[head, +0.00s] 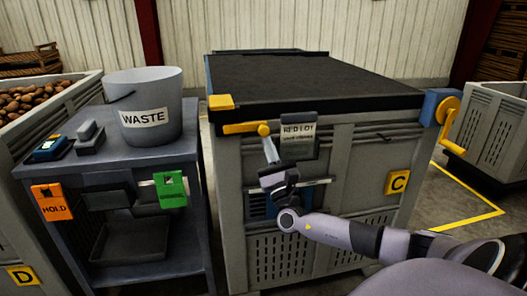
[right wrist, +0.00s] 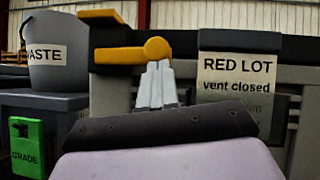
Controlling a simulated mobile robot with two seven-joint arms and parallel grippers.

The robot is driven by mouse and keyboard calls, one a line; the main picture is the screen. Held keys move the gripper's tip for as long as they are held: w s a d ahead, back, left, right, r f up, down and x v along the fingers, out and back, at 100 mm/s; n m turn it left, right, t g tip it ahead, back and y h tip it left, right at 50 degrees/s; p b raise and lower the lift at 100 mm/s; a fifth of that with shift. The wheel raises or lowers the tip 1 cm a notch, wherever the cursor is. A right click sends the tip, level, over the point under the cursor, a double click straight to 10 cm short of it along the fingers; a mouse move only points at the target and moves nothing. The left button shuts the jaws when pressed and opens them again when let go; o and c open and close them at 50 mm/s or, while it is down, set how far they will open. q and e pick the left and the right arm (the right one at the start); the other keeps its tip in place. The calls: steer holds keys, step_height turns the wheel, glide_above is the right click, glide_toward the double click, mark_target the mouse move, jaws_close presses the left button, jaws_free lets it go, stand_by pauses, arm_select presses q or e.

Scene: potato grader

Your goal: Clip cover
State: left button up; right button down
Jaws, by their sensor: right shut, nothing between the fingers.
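A grey crate marked C (head: 350,215) stands in the middle with a dark cover (head: 310,78) over its top. A yellow clip lever (head: 240,129) lies level on its front, below the cover's edge at the left. Its rounded end also shows in the right wrist view (right wrist: 157,49). My right gripper (head: 267,142) is shut and empty, its fingers pointing up at that rounded end. In the right wrist view its fingertips (right wrist: 157,66) overlap the lever's lower edge; I cannot tell whether they touch. My left gripper is out of view.
A RED LOT sign (head: 298,131) hangs just right of the lever. A blue block with a yellow crank (head: 449,110) sits at the crate's right corner. A cart (head: 150,170) with a WASTE bucket (head: 145,105) and a green tag (head: 171,189) stands close on the left.

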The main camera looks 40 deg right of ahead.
arm_select(q)
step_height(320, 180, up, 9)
steer(key=p, duration=0.9)
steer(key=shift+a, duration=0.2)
arm_select(e)
step_height(320, 180, up, 10)
steer(key=a+n+g+y, duration=0.1)
steer(key=n+g+y, duration=0.1)
steer(key=n+y, duration=0.8)
steer(key=n, duration=0.6)
steer(key=shift+w+a+r+y, duration=0.15)
steer(key=shift+w+y, duration=0.25)
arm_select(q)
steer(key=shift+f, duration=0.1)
arm_select(e)
steer(key=shift+r, duration=0.1)
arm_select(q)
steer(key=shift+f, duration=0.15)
